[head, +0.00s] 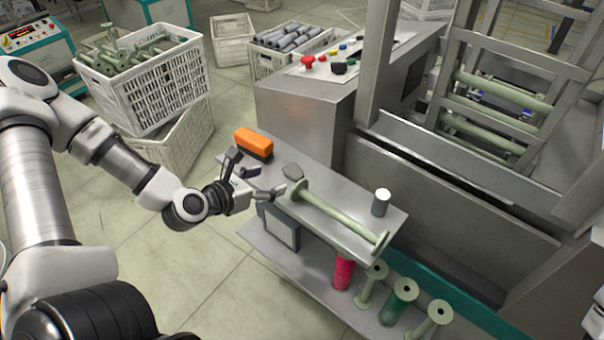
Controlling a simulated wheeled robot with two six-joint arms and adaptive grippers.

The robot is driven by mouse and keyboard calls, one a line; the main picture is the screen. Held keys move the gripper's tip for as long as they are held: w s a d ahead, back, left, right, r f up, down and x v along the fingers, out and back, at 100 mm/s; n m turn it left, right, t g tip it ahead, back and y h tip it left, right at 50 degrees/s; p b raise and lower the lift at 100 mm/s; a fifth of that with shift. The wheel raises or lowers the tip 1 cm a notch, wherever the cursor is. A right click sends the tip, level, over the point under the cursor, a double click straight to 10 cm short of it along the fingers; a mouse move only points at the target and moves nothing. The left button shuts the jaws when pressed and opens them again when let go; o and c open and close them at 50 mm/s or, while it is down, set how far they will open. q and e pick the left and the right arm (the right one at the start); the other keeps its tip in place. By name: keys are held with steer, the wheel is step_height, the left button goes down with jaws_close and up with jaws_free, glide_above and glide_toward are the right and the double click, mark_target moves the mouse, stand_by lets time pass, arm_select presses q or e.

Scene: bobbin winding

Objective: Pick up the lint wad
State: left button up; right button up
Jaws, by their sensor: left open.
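A small grey lump (292,171), which looks like the lint wad, lies on the metal shelf (345,190), close to one end of a pale green empty bobbin (340,215). My left gripper (262,182) reaches in from the left at the shelf's left edge. Its fingers are apart and empty, pointing toward the grey lump, with a short gap between. My right gripper does not show; only a bit of white casing is at the right edge.
An orange brush-like block (254,141) lies behind the gripper. A grey cylinder (381,202) stands right of the bobbin. Below, a lower shelf holds a red spool (343,272) and green bobbins (398,303). The machine (420,190) walls the far side.

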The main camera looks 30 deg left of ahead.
mark_target(291, 172)
arm_select(q)
steer(key=shift+b+x, duration=0.6)
steer(key=shift+x, duration=0.45)
steer(key=shift+w+d+f, duration=0.15)
steer(key=shift+w, duration=0.4)
steer(key=x, duration=0.4)
steer(key=shift+w+d, duration=0.15)
steer(key=shift+w, duration=0.1)
steer(key=shift+s, duration=0.1)
steer(key=shift+c, duration=2)
